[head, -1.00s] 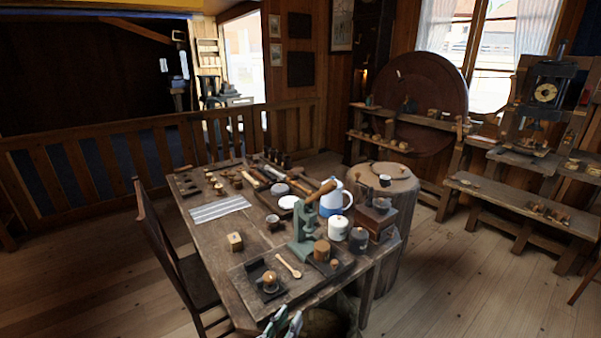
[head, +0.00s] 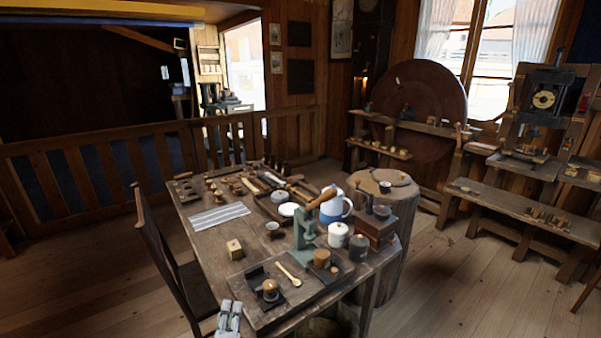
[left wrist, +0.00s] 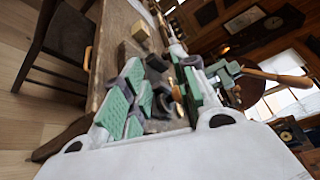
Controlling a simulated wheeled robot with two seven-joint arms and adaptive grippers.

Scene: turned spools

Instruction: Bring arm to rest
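My left gripper (head: 230,306) shows at the bottom of the head view, beside the near left corner of the wooden table (head: 213,252). In the left wrist view my left gripper (left wrist: 162,75) has its green-padded fingers apart, with nothing held between them. The dark tray and small turned pieces show beyond the fingers, apart from them. Most of the left arm is out of the head view. My right gripper is in neither view.
A green press (head: 303,238) with a wooden handle stands on the table near a spoon (head: 289,274), a small wooden block (head: 235,249) and a white lidded jar (head: 338,235). A chair (head: 168,255) stands at the table's left. Floor at the lower left is clear.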

